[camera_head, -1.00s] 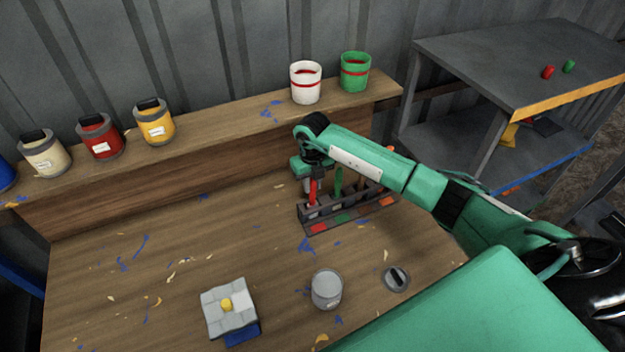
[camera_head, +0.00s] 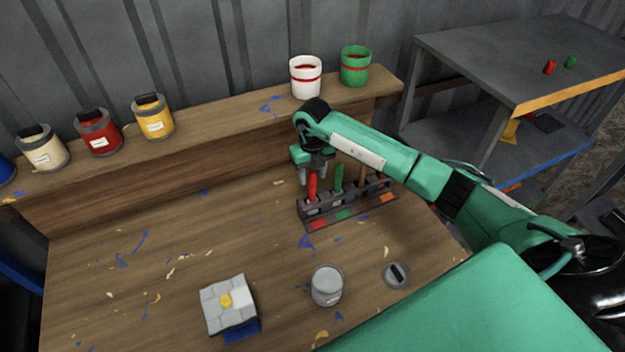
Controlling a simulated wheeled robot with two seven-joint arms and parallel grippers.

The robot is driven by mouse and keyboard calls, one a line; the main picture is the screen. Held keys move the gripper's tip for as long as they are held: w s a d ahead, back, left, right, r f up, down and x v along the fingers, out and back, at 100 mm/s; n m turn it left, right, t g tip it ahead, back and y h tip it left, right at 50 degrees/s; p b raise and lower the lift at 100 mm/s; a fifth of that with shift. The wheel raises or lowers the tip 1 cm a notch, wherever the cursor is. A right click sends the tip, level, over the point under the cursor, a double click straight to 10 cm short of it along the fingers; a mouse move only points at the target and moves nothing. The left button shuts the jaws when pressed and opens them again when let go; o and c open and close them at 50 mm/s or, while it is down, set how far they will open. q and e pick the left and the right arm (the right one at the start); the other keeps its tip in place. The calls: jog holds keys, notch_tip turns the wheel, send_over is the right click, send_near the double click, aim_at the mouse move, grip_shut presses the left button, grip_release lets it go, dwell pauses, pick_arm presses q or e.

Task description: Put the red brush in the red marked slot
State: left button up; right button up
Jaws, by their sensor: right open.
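The red brush (camera_head: 312,187) stands upright in the rack (camera_head: 352,218), in the slot at the left end, behind the red mark (camera_head: 318,224). A green brush (camera_head: 338,178) stands in the middle slot behind the green mark (camera_head: 343,215). A brush with a brown handle (camera_head: 362,174) stands at the right, behind the orange mark (camera_head: 386,198). My right gripper (camera_head: 311,176) is open, just above and beside the red brush's handle. The arm above partly hides the rack's back. My left gripper is not in view.
A grey can (camera_head: 327,286) and a round lid (camera_head: 396,275) stand in front of the rack. A grey block with a yellow spot (camera_head: 229,305) is at the front left. Paint cans and two buckets (camera_head: 305,77) line the back shelf. The table's left middle has only paint flecks and scraps.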

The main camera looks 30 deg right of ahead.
notch_tip(320, 180, up, 9)
jog(key=b, duration=0.3)
jog(key=shift+r, duration=0.35)
